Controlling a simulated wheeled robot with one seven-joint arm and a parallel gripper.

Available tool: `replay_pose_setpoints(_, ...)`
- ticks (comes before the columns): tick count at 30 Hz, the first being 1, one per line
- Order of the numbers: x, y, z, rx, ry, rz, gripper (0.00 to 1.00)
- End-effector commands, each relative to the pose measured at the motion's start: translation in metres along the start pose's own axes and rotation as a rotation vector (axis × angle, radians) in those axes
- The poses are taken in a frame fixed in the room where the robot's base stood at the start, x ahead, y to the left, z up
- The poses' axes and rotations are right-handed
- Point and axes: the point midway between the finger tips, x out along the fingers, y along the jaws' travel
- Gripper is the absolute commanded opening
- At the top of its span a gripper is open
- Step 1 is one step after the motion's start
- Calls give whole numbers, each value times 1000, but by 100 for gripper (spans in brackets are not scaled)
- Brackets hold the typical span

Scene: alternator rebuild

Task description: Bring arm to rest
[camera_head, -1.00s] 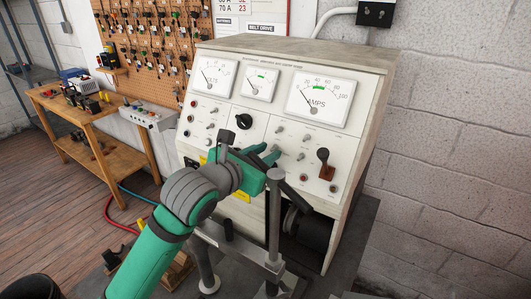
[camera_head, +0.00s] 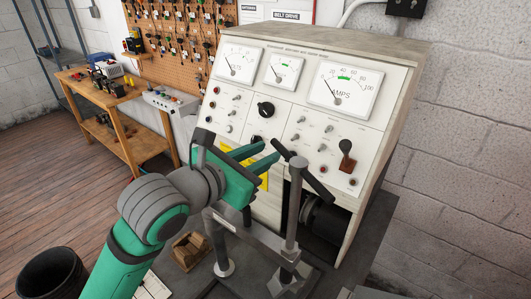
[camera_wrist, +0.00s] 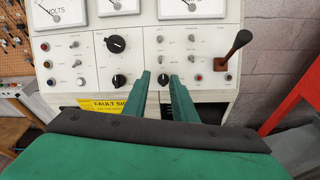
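My green arm reaches up from the bottom of the head view. My gripper (camera_head: 259,156) points at the front panel of the white test bench (camera_head: 248,110), which carries dials, knobs and a lever. The wrist view shows its two green fingers (camera_wrist: 163,98) apart with nothing between them. They appear in front of the lower part of the panel, beside a small black knob (camera_wrist: 164,80). I cannot tell the exact distance to the panel.
A grey metal post and clamp stand (camera_head: 292,215) is close to the right of my gripper. A wooden workbench (camera_head: 128,113) stands at the left, and a black bin (camera_head: 52,272) at the lower left. The floor (camera_head: 50,185) between them is clear.

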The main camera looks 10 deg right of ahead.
Motion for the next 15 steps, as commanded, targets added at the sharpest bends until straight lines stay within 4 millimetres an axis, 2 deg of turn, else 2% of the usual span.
replay_pose_setpoints(8, 9, -1, 0, 0, 0, -2, 25)
replay_pose_setpoints(15, 45, -2, 1, 0, 0, -6, 25)
